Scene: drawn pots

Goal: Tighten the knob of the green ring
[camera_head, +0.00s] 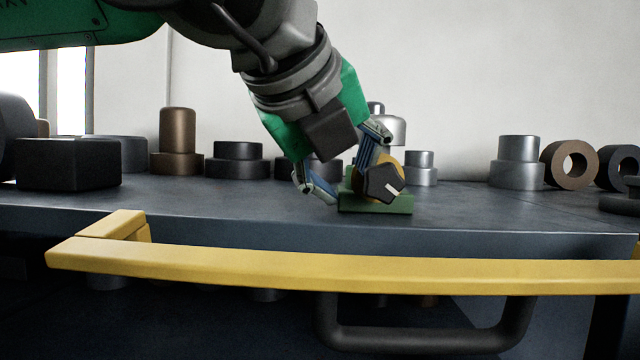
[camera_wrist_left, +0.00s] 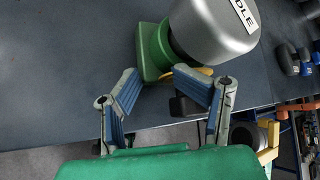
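A dark knob (camera_head: 384,183) with a white mark faces me, with a yellow piece behind it, on a low green base (camera_head: 376,204) on the table. In the left wrist view, a green ring (camera_wrist_left: 158,48) shows beside a large silver cylinder with partly cut-off lettering. The dark knob (camera_wrist_left: 186,105) is partly hidden there by a finger. My left gripper (camera_head: 345,177) is open, its fingers spread, close to the left of the knob and base. Whether the right finger touches the knob is unclear. My right gripper is not in view.
A yellow rail (camera_head: 340,270) runs along the table's front edge. Stepped brown (camera_head: 177,142), dark (camera_head: 238,160) and silver (camera_head: 519,160) cylinders stand toward the back. A dark block (camera_head: 68,163) is at the left. The tabletop (camera_head: 480,210) right of the base is clear.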

